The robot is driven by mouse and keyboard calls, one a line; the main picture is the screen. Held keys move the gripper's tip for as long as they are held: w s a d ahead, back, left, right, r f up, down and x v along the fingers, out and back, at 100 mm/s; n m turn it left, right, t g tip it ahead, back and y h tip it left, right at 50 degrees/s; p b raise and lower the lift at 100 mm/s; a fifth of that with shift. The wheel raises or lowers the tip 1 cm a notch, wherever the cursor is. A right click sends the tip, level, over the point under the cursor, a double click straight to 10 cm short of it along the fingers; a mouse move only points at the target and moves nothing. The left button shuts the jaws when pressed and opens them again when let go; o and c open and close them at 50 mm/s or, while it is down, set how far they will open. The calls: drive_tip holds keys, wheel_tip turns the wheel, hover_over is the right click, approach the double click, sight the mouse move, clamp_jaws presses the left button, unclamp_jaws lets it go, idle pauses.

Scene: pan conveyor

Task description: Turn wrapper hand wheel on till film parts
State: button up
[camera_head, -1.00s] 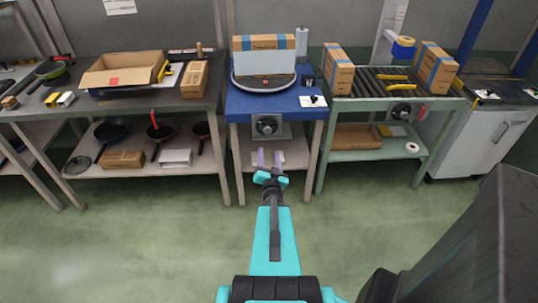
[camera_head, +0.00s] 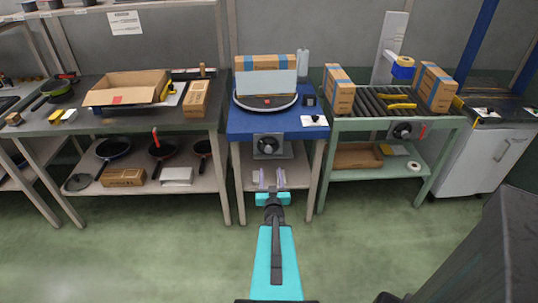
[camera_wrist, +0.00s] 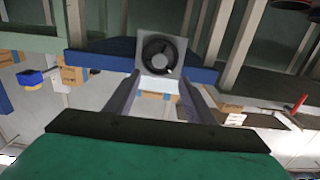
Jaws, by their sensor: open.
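The wrapper's hand wheel (camera_head: 268,145) is a dark round wheel on a grey plate under the front edge of the blue table (camera_head: 240,124). In the wrist view the wheel (camera_wrist: 158,55) shows beyond the fingertips, apart from them. On the table a carton with blue tape (camera_head: 262,62) stands on a round turntable (camera_head: 257,107), with a pale, film-like sheet (camera_head: 265,84) across its front. My gripper (camera_head: 269,178) is open and empty, below the wheel in the head view. Its fingers also show in the wrist view (camera_wrist: 160,96).
A roller conveyor table (camera_head: 440,122) with cartons stands to the right, with another crank wheel (camera_head: 402,131) on its front. A steel bench (camera_head: 65,125) with an open box (camera_head: 125,86) stands to the left. The green floor (camera_head: 170,250) in front is clear.

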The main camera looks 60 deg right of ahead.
drive_tip(key=shift+w+d+f+b, duration=0.1)
drive_tip(key=shift+d+b, duration=0.1)
drive_tip(key=shift+b, duration=0.25)
drive_tip(key=b, duration=0.9)
approach(269, 151)
drive_tip(key=shift+w+d+f, duration=0.2)
drive_tip(key=shift+w+d, duration=0.1)
drive_tip(key=shift+w, duration=0.05)
drive_tip(key=shift+w+d+b, duration=0.3)
drive_tip(key=shift+d+b, duration=0.05)
drive_tip(key=shift+b, duration=0.75)
drive_tip(key=d+b, duration=0.1)
drive_tip(key=b, duration=0.4)
drive_tip(key=shift+w, duration=0.35)
drive_tip(key=shift+r+b+x, duration=0.2)
drive_tip(key=shift+b+x, duration=0.45)
drive_tip(key=shift+x, duration=2.2)
drive_tip(key=shift+s, duration=0.1)
